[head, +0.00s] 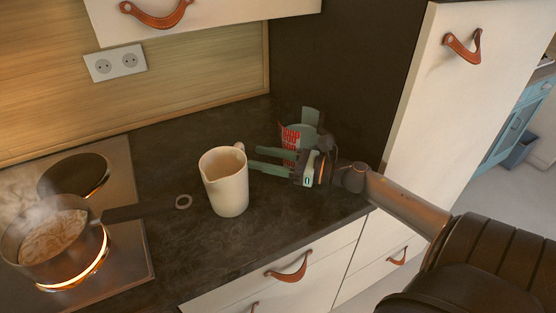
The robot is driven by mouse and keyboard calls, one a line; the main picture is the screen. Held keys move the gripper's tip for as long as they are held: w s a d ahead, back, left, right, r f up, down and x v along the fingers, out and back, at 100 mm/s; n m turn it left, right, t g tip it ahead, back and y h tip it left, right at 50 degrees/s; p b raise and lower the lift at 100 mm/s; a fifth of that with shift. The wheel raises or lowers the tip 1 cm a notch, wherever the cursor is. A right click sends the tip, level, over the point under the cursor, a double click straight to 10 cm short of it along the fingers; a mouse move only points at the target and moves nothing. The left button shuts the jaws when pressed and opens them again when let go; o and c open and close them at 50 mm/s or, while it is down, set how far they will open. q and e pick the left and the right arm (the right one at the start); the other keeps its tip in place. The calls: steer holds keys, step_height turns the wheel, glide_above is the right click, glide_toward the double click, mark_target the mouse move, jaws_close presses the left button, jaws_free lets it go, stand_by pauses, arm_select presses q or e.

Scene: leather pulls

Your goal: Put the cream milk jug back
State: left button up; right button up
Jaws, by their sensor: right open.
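The cream milk jug (226,184) stands upright on the dark countertop, in the middle of the head view. My left gripper is out of view.
A steaming pan (48,240) sits on the glowing hob (128,205), its handle reaching toward the jug. The countertop (205,248) in front of the jug is clear.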

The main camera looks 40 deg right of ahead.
steer(key=shift+v, duration=1.8)
stand_by(0.4)
